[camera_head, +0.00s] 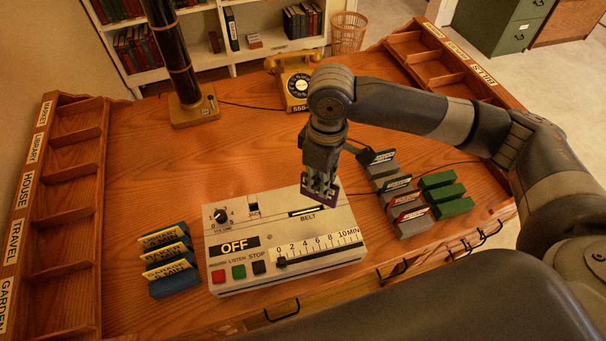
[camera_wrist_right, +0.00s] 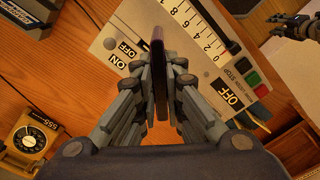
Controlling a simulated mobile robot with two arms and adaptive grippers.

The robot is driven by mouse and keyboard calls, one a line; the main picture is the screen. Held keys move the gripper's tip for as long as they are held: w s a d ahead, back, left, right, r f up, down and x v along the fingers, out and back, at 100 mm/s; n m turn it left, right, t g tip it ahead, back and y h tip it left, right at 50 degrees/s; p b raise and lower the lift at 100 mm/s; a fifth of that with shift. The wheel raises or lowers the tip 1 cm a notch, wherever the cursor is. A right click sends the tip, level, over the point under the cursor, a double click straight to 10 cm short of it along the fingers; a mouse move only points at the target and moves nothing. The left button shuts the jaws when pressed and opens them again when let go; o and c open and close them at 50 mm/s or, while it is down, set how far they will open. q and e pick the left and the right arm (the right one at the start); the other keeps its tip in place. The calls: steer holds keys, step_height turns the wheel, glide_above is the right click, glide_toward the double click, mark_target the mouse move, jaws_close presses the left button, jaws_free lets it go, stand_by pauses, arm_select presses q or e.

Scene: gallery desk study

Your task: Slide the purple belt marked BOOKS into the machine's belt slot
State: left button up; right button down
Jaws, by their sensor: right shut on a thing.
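The purple belt (camera_head: 329,199) is held at the tip of my right gripper (camera_head: 320,188), which is shut on it. In the right wrist view the belt (camera_wrist_right: 158,65) shows edge-on as a thin dark strip between the fingers; its BOOKS marking cannot be read. The machine (camera_head: 285,238) is a pale box with dials and buttons.
Yellow-labelled belts stand in a blue holder (camera_head: 175,287) left of the machine. Grey holders (camera_head: 412,226) with labelled belts and green holders (camera_head: 455,207) stand at right. A yellow telephone (camera_head: 296,88) and a lamp post (camera_head: 172,55) are behind. Labelled racks line both desk sides.

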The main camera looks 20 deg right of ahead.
mark_target(307, 194)
arm_select(q)
steer(key=r+p, duration=0.3)
steer(key=r, duration=0.1)
steer(key=shift+d, duration=0.25)
arm_select(e)
steer(key=w+f+n, duration=0.1)
steer(key=n, duration=0.2)
steer(key=w+a+f+n, duration=0.1)
steer(key=n, duration=0.1)
steer(key=w+a+f+n, duration=0.1)
steer(key=n, duration=0.2)
steer(key=shift+f+n, duration=0.3)
steer(key=shift+f, duration=0.05)
arm_select(q)
steer(key=shift+d, duration=0.1)
arm_select(e)
steer(key=shift+f+b, duration=0.35)
steer(key=shift+f, duration=2.15)
arm_select(q)
steer(key=shift+s+d+f, duration=0.1)
steer(key=shift+d+f, duration=0.2)
steer(key=shift+f, duration=0.15)
arm_select(e)
steer(key=shift+s, duration=0.1)
arm_select(q)
steer(key=shift+a, duration=0.15)
steer(key=shift+r, duration=0.15)
